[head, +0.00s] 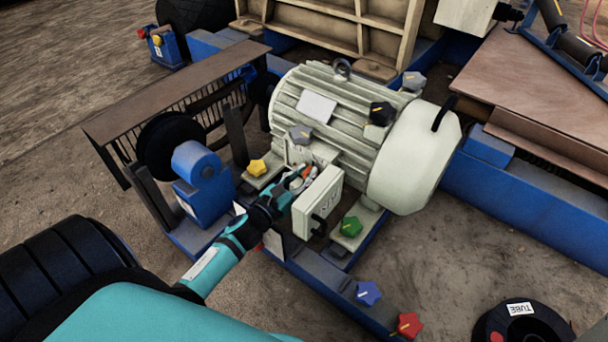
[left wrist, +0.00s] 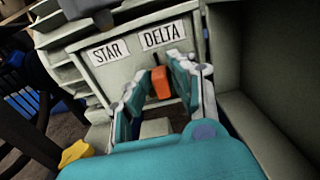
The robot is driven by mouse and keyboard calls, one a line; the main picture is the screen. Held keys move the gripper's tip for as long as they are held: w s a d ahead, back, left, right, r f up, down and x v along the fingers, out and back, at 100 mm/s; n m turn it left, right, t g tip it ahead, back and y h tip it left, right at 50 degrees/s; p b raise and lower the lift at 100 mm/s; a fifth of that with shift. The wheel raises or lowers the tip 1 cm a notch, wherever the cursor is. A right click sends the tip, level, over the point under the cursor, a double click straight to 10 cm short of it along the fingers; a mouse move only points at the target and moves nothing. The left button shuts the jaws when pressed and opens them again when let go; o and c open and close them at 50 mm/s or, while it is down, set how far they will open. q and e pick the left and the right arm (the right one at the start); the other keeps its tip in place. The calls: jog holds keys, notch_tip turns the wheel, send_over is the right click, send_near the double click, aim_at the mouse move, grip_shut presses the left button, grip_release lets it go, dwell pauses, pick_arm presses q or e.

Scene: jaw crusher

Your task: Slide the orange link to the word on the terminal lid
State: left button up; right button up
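The orange link (left wrist: 160,83) stands in the terminal box, below the white STAR (left wrist: 107,52) and DELTA (left wrist: 163,36) labels and closer to DELTA. My left gripper (left wrist: 161,76) reaches into the box with one finger on each side of the link. The fingers are close to it, but I cannot tell whether they press on it. In the head view my left gripper (head: 297,178) is at the box on the motor's near side. The pale terminal lid (head: 318,203) stands open beside it; dark marks on its face are too small to read. My right gripper is not in view.
The grey motor (head: 340,110) sits behind the box. Star-shaped knobs stand around, including a yellow one (head: 257,168) and a green one (head: 351,227). A blue bearing block (head: 205,185) is left of my gripper. A black reel tagged TUBE (head: 520,325) lies at lower right.

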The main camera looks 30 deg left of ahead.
aim_at(299, 159)
pick_arm(q)
grip_shut()
jog(key=a, duration=0.4)
jog(key=shift+w+a, duration=0.1)
jog(key=shift+w, duration=0.05)
jog(key=shift+a, duration=0.2)
jog(key=shift+o, duration=2)
grip_release()
